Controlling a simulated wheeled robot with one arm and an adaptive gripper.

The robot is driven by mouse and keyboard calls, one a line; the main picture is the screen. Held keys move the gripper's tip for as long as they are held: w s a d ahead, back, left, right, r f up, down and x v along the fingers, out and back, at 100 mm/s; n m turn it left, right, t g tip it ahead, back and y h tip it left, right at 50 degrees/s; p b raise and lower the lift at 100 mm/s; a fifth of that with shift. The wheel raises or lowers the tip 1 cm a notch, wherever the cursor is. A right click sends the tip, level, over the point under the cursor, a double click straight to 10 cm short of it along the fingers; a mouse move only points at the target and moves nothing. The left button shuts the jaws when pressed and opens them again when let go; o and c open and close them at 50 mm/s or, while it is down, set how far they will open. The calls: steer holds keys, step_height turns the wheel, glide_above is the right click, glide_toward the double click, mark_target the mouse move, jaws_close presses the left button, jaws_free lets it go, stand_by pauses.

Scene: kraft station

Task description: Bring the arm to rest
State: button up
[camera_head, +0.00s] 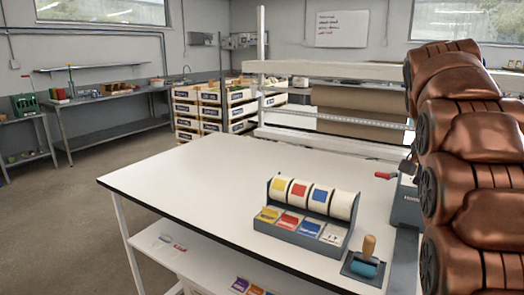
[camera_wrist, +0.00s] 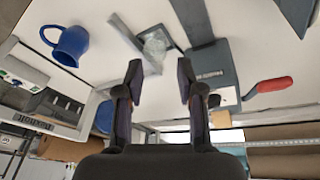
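My arm (camera_head: 465,160), copper-brown with black joints, stands folded along the right edge of the head view. My gripper (camera_wrist: 159,68) shows in the wrist view with its two dark fingers apart and nothing between them. The gripper does not show in the head view. Beyond the fingers, the white table holds a grey device with a red handle (camera_wrist: 272,86) and a blue mug (camera_wrist: 68,46). I see no contact between the fingers and these things.
A label dispenser (camera_head: 305,215) and a blue roller on a dark pad (camera_head: 364,262) stand on the white table (camera_head: 190,175). The table's left part is clear. Behind are stacked crates (camera_head: 187,108), a brown paper roll (camera_head: 350,112) and a side bench (camera_head: 115,130). Floor is open at left.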

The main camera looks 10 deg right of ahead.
steer(key=s+a+f+n+y+p, duration=0.1)
steer(key=s+a+f+n, duration=0.3)
steer(key=s+a, duration=0.3)
steer(key=s+a+f+n+y+p, duration=0.1)
steer(key=s+a+f+n, duration=0.3)
steer(key=a, duration=0.6)
steer(key=s+a+f+n, duration=0.1)
steer(key=s+a+f, duration=0.2)
steer(key=s, duration=0.2)
steer(key=s+a+f+n+g+y+p, duration=0.1)
steer(key=s+a+f+n, duration=0.1)
steer(key=s, duration=0.4)
steer(key=s+a+f+n+g, duration=0.1)
steer(key=s+a+f, duration=0.3)
steer(key=s+f, duration=0.2)
steer(key=shift+n+y, duration=0.3)
steer(key=shift+n, duration=0.1)
